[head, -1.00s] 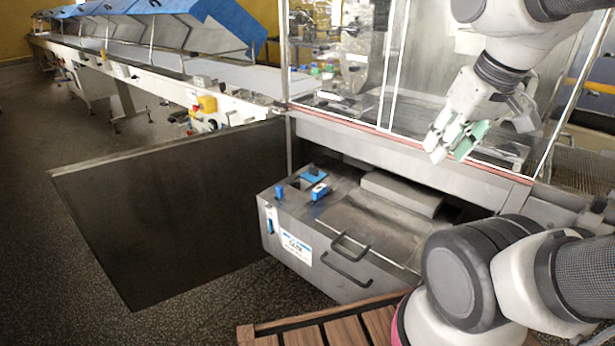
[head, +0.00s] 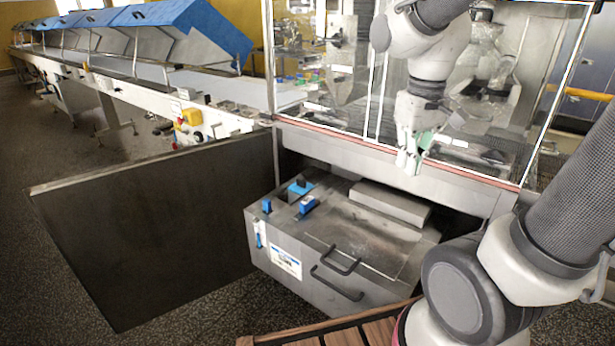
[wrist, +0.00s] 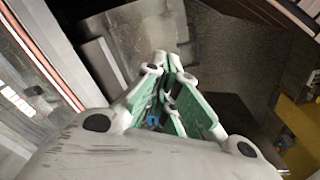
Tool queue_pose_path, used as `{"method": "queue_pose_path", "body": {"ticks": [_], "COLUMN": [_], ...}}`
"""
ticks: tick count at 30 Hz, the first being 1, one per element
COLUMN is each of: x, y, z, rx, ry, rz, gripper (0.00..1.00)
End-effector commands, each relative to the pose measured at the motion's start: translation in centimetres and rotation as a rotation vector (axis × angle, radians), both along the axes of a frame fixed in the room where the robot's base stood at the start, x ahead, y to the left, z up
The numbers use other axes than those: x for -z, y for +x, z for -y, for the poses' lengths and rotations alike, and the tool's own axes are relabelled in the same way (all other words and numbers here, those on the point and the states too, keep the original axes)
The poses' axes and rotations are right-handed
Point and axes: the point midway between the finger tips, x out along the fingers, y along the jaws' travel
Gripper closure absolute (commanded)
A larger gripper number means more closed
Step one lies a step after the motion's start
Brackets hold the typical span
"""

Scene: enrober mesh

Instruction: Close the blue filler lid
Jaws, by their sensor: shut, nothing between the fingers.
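The grey metal tank (head: 345,235) has small blue parts at the left of its top. One blue piece (head: 300,188) stands at the back beside a small grey fitting, and another blue piece (head: 308,205) lies just in front of it. I cannot tell for certain which is the filler lid or how far it is tilted. My gripper (head: 408,162) is shut and empty, above and right of these blue parts, in front of the machine's lower rail. In the wrist view, my gripper's green-padded fingers (wrist: 172,62) converge, and a small bit of blue (wrist: 152,120) shows between them.
A glass-panelled machine (head: 340,70) stands behind the tank. A dark open door panel (head: 150,230) is at the left. A wooden slatted surface (head: 340,336) is at the bottom. Air above the tank is free.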

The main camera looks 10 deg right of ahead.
Motion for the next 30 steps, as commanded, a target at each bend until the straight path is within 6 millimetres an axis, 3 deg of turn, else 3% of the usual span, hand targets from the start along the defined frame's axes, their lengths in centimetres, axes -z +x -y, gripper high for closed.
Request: {"method": "queue_pose_path", "body": {"ticks": [8,15,22,25,27,30], "x": [5.4,13.3,19.7,20.1,18.3,17.0], "y": [12.8,24.3,33.6,38.0,40.5,42.3], "z": [-2.6,-5.7,-8.2,-8.9,-9.3,-9.6], "rx": [0.031,0.2,0.445,0.604,0.709,0.838], "ry": [-0.096,-0.187,-0.225,-0.204,-0.168,-0.127], "rz": [-0.125,-0.116,-0.004,0.098,0.176,0.242], "gripper": [1.0,1.0,1.0,1.0,1.0,1.0]}}
